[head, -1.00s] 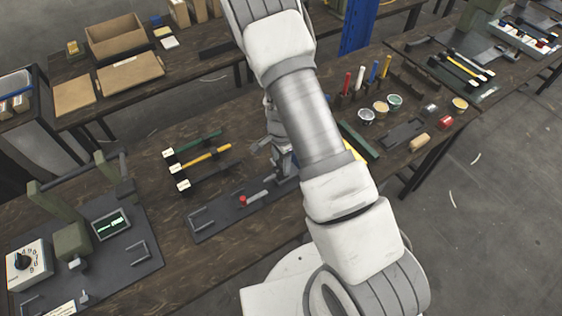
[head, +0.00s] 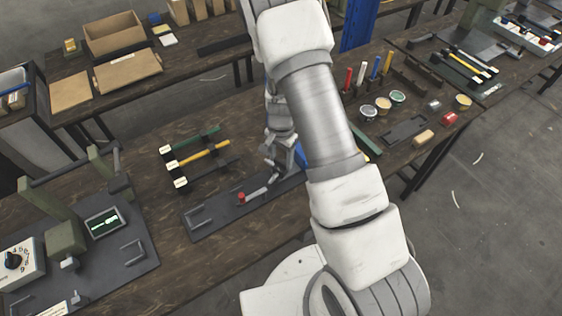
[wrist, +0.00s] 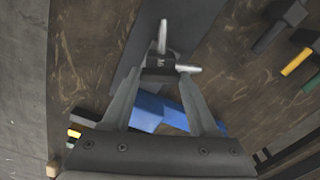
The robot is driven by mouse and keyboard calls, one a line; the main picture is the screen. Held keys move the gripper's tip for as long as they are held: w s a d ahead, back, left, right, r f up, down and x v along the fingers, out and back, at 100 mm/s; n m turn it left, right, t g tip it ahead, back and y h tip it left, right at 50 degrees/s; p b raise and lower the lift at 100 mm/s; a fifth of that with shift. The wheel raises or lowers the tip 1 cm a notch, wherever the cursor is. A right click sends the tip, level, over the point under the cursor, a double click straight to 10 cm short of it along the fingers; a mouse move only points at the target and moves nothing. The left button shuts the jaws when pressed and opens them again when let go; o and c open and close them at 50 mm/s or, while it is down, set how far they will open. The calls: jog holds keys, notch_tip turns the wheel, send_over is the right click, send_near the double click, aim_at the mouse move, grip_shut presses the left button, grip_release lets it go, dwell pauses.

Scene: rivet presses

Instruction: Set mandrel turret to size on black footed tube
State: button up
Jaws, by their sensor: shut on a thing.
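My gripper (wrist: 161,74) is shut on a dark turret block (wrist: 160,63), which has a small pale marking and silver mandrels sticking out. In the wrist view the blue tool body (wrist: 158,112) lies beneath the fingers. In the head view my gripper (head: 277,165) is low over the dark plate (head: 215,222), beside the blue body (head: 301,156). A silver rod and a red knob (head: 241,197) show to its left. The black footed tube (head: 207,174) lies with a yellow and a green one on the bench, its pale foot toward the left.
A press with a small screen (head: 104,222) and a dial box (head: 14,262) stand at the left. Cups (head: 383,103) and several coloured upright pieces are on the right bench. A cardboard box (head: 114,35) is on the rear table. Bare bench surrounds the tubes.

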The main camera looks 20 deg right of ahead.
jog(key=n+b, duration=0.2)
jog(key=n, duration=0.1)
jog(key=shift+f+n, duration=0.15)
jog(key=shift+n, duration=0.25)
jog(key=n+b, duration=0.2)
jog(key=n, duration=0.1)
jog(key=shift+n+b, duration=0.3)
jog(key=shift+b, duration=0.05)
jog(key=n+b, duration=0.2)
jog(key=n, duration=0.3)
jog(key=shift+n, duration=0.4)
jog(key=shift+r+n, duration=0.2)
jog(key=shift+n, duration=0.1)
jog(key=o, duration=1.4)
notch_tip(320, 180, up, 17)
jog(key=shift+r+p, duration=0.2)
jog(key=shift+p, duration=0.1)
jog(key=shift+r, duration=0.1)
